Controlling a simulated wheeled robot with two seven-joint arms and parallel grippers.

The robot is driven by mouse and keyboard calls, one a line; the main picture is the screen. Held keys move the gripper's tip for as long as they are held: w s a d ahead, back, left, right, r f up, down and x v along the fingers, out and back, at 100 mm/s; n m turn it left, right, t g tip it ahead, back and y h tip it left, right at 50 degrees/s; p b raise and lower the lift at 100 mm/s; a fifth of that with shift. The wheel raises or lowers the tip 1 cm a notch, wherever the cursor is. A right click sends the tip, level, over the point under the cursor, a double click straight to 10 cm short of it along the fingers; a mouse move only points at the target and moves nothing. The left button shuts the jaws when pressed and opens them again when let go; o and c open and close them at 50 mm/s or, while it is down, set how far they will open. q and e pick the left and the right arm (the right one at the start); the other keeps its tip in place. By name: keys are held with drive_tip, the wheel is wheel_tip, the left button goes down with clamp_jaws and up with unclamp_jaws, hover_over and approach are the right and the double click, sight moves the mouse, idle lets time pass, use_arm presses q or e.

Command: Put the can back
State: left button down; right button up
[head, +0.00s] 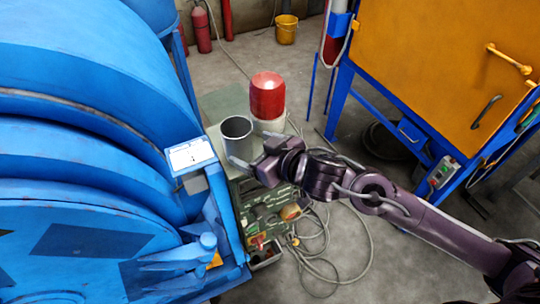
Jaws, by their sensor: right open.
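A grey metal can (236,140) with an open, dark top stands upright near the middle of the head view, just right of the blue drum machine. My right gripper (251,149) reaches in from the right and is open at the can's right side. One pale finger lies across the lower front of the can and the other is near its right edge. I cannot tell whether the fingers touch it. My left gripper is not in view.
A red-topped canister (267,97) stands close behind the can. A green toolbox (262,208) with tools and loose cables lies in front. The blue drum machine (85,130) fills the left; an orange cabinet (437,70) on blue legs stands right. A yellow bucket (286,30) is far back.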

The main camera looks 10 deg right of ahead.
drive_tip(key=v, duration=0.5)
drive_tip(key=shift+s+d+r, duration=0.15)
drive_tip(key=shift+s+d, duration=0.05)
drive_tip(key=shift+s, duration=0.1)
drive_tip(key=s+d+f+m+g+h, duration=0.6)
drive_tip(key=s+d+f+g+h, duration=0.2)
drive_tip(key=s+d+f, duration=0.55)
wheel_tip(320, 180, down, 33)
drive_tip(key=s+b, duration=0.2)
drive_tip(key=b, duration=0.1)
drive_tip(key=s+d+f+n+g+b, duration=0.1)
drive_tip(key=s+d+f, duration=0.1)
drive_tip(key=s+f, duration=1.7)
drive_tip(key=shift+s+d+f+g+b, duration=0.25)
drive_tip(key=shift+d+f+g+b, duration=0.05)
drive_tip(key=shift+g+b, duration=0.1)
